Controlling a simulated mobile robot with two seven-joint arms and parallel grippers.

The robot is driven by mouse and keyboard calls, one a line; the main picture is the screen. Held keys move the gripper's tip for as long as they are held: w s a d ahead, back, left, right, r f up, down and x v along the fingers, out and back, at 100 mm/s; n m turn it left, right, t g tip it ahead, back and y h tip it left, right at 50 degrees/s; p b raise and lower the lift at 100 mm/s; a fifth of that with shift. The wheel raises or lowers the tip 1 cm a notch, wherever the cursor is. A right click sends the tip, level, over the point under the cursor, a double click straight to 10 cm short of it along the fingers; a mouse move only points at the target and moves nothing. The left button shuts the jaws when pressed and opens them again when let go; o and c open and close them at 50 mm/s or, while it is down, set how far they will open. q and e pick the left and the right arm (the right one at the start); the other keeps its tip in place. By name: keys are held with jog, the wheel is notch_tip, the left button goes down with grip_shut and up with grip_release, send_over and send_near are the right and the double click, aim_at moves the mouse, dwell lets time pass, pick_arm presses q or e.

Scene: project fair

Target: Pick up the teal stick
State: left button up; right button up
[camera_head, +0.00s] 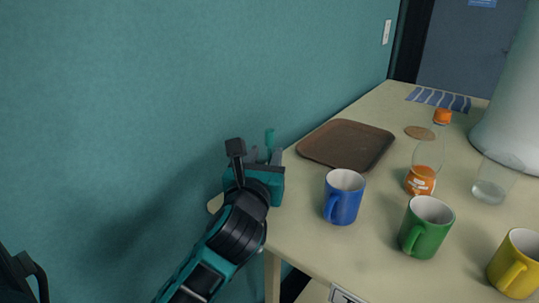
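The teal stick (270,138) stands roughly upright near the table's left corner, by the wall. Only its upper part shows; its lower part is hidden behind my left gripper. My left gripper (256,155) reaches up from the bottom of the head view and its fingers are apart. The stick's top shows near the right-hand finger, and I cannot tell whether they touch. My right gripper is not in view.
A brown tray (345,124) lies right of the gripper. A blue mug (343,200), green mug (425,230) and yellow mug (516,266) line the near side. An orange-capped bottle (422,178) and a glass (490,190) stand behind. The teal wall (150,90) is close on the left.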

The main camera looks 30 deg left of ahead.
aim_at(269, 153)
pick_arm(q)
jog(key=x, duration=0.4)
jog(key=shift+w+d, duration=0.15)
jog(key=shift+w, duration=0.05)
jog(key=shift+c, duration=0.2)
grip_shut()
